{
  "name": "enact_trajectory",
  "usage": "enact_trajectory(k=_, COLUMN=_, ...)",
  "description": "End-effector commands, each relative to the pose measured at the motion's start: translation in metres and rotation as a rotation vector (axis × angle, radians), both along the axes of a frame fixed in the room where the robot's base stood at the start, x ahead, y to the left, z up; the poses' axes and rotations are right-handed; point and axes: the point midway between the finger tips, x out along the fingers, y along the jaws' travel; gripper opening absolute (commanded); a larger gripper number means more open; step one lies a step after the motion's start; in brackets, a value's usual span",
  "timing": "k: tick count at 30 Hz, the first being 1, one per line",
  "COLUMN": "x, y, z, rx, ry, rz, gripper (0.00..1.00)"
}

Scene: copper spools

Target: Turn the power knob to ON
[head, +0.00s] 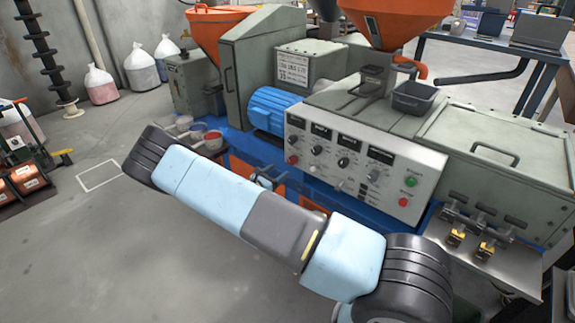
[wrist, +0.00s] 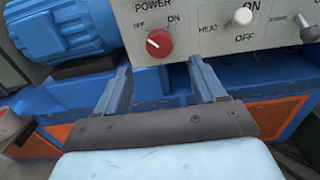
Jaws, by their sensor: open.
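The red power knob (wrist: 159,44) is on the pale control panel (wrist: 205,30) in the wrist view. OFF is printed to its upper left and ON to its upper right. Its white mark points up and left, toward OFF. My gripper (wrist: 160,74) is open and empty. Its two blue fingers stand apart, one to each side below the knob, and do not visibly touch it. In the head view the red knob (head: 293,160) is at the panel's lower left, and my gripper (head: 266,180) is just below and left of it.
A white HEAT knob (wrist: 243,17) is right of the power knob. A blue motor (wrist: 62,30) bulges out at the left. Start and stop buttons (head: 407,192) are at the panel's right. A metal shelf with levers (head: 480,235) juts out at the lower right.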

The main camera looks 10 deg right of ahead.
Motion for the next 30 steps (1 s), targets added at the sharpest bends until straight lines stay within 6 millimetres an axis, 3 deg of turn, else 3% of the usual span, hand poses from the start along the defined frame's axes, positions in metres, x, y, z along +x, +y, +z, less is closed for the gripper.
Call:
enact_trajectory(k=6, x=0.023, y=-0.033, z=0.0, rx=0.001, ry=-0.001, rz=-0.003, gripper=0.7)
enact_trajectory(k=15, x=0.044, y=-0.061, z=0.0, rx=0.002, ry=-0.001, rz=-0.002, gripper=0.7)
enact_trajectory(k=27, x=0.047, y=-0.066, z=0.0, rx=0.002, ry=-0.001, rz=-0.002, gripper=0.7)
enact_trajectory(k=30, x=0.047, y=-0.066, z=0.0, rx=0.002, ry=-0.001, rz=-0.002, gripper=0.61)
